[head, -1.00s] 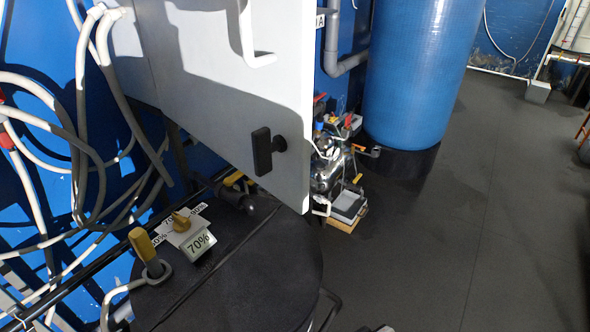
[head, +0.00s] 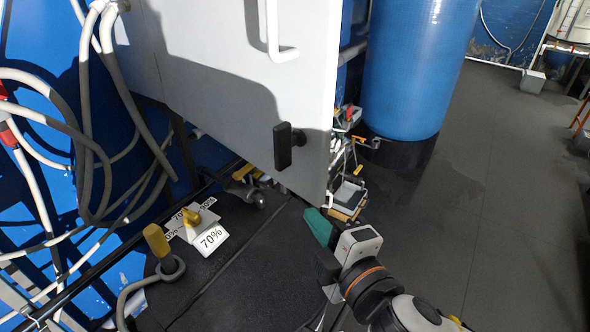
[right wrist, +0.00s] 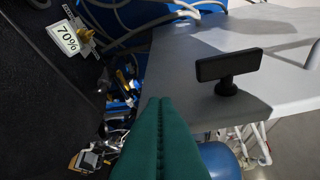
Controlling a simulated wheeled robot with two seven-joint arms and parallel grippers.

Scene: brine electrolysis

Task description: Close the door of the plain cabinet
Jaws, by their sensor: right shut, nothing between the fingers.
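The plain cabinet's door (head: 235,75) is a large light grey panel standing open in the head view. It carries a black knob-like handle (head: 283,147) low down and a white bar handle (head: 280,35) higher up. In the right wrist view the door (right wrist: 190,75) fills the upper right, with the black handle (right wrist: 228,68) standing out from it. My right gripper (head: 318,226) has green fingers and is shut and empty, just below the door's lower free corner. Its fingers (right wrist: 160,140) also show in the right wrist view; contact with the door cannot be told. My left gripper is not in view.
A dark round tank top (head: 250,280) lies below the door, with a 70% sign (head: 212,239) and a yellow-handled valve (head: 158,242). White and grey hoses hang at the left.

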